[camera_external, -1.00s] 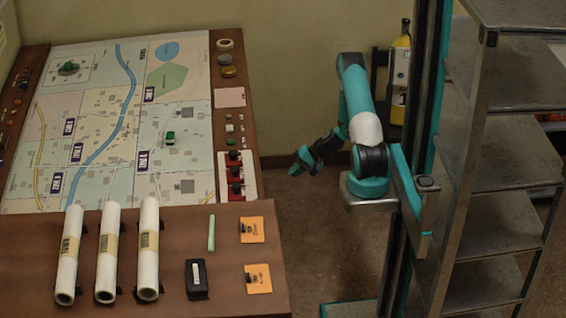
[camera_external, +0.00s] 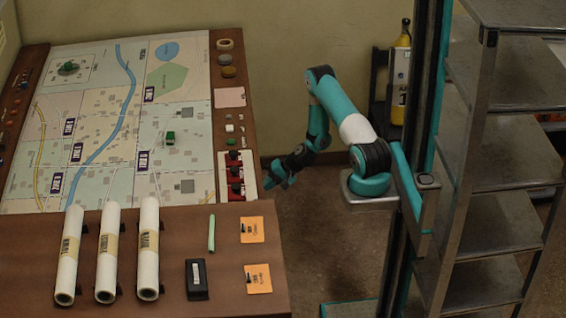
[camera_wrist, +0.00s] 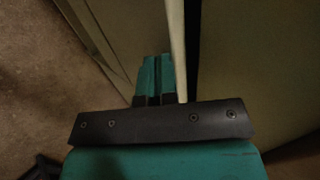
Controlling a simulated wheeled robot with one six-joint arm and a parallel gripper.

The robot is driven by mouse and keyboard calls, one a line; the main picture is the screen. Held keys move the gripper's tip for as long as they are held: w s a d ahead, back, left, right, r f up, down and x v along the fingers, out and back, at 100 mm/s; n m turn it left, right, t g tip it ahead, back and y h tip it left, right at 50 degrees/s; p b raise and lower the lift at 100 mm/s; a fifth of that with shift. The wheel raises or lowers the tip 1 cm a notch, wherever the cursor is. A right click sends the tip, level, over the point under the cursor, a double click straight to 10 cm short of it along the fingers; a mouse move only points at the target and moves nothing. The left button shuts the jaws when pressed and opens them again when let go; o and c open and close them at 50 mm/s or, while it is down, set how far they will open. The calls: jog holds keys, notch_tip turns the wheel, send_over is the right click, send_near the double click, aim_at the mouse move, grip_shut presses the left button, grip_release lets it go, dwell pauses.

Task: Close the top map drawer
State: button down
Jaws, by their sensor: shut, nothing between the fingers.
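In the external view my gripper (camera_external: 277,180) is beside the right edge of the map console (camera_external: 252,130), low and close to it. In the wrist view its teal fingers (camera_wrist: 152,80) are shut together with nothing between them. A pale upright strip (camera_wrist: 177,45) runs just right of the fingertips, with a dark band beyond it. I cannot tell whether it is a drawer edge. The top map drawer cannot be made out in the external view; the console's side faces are hidden there.
Rolled maps (camera_external: 108,250), a black box (camera_external: 197,280) and orange cards (camera_external: 252,229) lie on the front counter. A metal shelf rack (camera_external: 500,160) stands at the right.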

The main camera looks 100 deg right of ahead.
jog(key=shift+w, duration=0.1)
jog(key=shift+w, duration=1.25)
jog(key=shift+w+r, duration=0.1)
jog(key=shift+w, duration=0.35)
jog(key=shift+s, duration=0.3)
jog(key=s+f+v, duration=0.2)
jog(key=v, duration=1)
jog(key=shift+s+r, duration=0.2)
jog(key=shift+s, duration=0.05)
